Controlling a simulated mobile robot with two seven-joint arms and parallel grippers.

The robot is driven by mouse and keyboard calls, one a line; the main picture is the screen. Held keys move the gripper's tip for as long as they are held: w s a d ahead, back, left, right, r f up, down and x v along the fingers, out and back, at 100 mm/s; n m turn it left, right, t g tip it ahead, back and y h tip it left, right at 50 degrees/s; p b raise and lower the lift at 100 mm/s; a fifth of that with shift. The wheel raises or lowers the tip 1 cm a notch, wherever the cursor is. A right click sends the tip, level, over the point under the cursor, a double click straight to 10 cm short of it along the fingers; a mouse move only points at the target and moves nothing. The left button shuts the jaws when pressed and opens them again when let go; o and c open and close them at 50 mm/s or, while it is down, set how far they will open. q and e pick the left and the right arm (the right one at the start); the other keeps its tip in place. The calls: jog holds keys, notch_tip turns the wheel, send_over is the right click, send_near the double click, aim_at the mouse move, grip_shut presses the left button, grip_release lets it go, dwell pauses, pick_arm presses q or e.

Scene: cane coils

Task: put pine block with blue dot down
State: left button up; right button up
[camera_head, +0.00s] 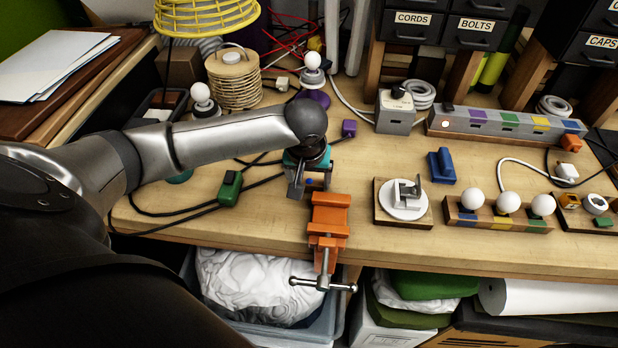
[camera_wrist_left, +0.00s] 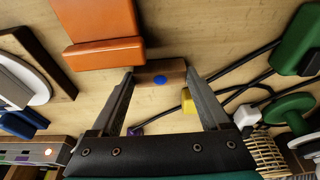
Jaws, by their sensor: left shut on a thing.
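My left gripper (camera_head: 308,188) reaches down over the workbench just behind the orange vise (camera_head: 329,220). In the left wrist view, the gripper's fingers (camera_wrist_left: 160,76) are shut on the pine block with a blue dot (camera_wrist_left: 158,80), one finger at each end. The blue dot faces the wrist camera. The orange vise (camera_wrist_left: 106,54) shows close beside the block, to its upper left. The block is mostly hidden by the gripper in the head view. I cannot tell whether it touches the bench top. My right gripper is not in view.
A green switch (camera_head: 230,188) with black cords lies left of the gripper. A white round fixture on a wooden base (camera_head: 382,214) stands to the right, with a blue part (camera_head: 441,166) behind. Bare bench (camera_head: 270,222) lies left of the vise.

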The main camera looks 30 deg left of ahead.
pick_arm(q)
jog(key=shift+f, duration=0.15)
jog(key=o, duration=1.1)
jog(key=shift+o, duration=0.3)
